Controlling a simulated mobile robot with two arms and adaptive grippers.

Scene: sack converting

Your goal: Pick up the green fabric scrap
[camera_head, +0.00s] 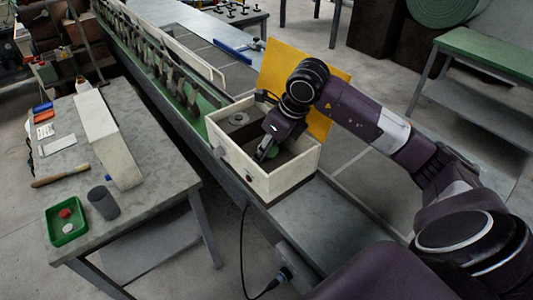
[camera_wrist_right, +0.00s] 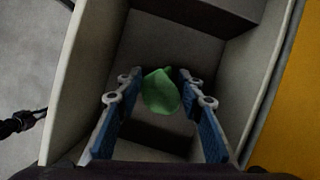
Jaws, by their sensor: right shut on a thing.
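The green fabric scrap (camera_wrist_right: 161,93) sits crumpled between the two blue-padded fingers of my right gripper (camera_wrist_right: 160,82) in the right wrist view. The gripper is shut on it. In the head view, my right gripper (camera_head: 265,152) reaches down into the light-coloured open box (camera_head: 284,182), and a little of the green scrap (camera_head: 273,153) shows beside the fingers. The scrap is inside the box's walls; whether it touches the floor of the box I cannot tell. My left gripper is not in view.
Box walls surround my right gripper closely. A yellow panel (camera_head: 336,75) stands behind the box. A black cable hangs in front.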

